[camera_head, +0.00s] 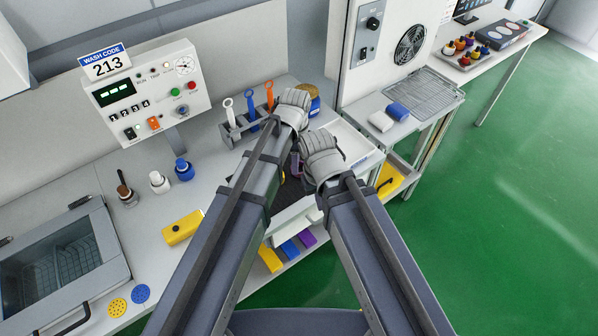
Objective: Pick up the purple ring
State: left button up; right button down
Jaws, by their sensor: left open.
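A small purple piece (295,164) shows in the narrow gap between my two arms, over a dark patch of the bench. It is mostly covered, and I cannot tell whether it is the purple ring. My left gripper (294,142) is open below its grey wrist, largely hidden by my arms. I cannot tell how far it is from the purple piece. My right arm's wrist is just right of the left one, and its fingers are hidden.
A grey rack (238,130) with white, blue and orange ring-ended tools stands left of my left wrist. Small bottles (184,169) and a yellow block (183,228) are on the bench. A purple block (307,238) lies on a lower shelf. Green floor is clear at right.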

pick_arm(q)
jog(key=shift+w+d+f+b, duration=0.1)
jog(key=shift+d+f+b, duration=0.05)
jog(key=shift+f+b, duration=1.2)
jog(key=shift+w+d+f+b, duration=0.1)
jog(key=shift+f+b, duration=1.2)
jog(key=shift+r, duration=0.1)
jog(key=shift+c, duration=0.2)
grip_shut()
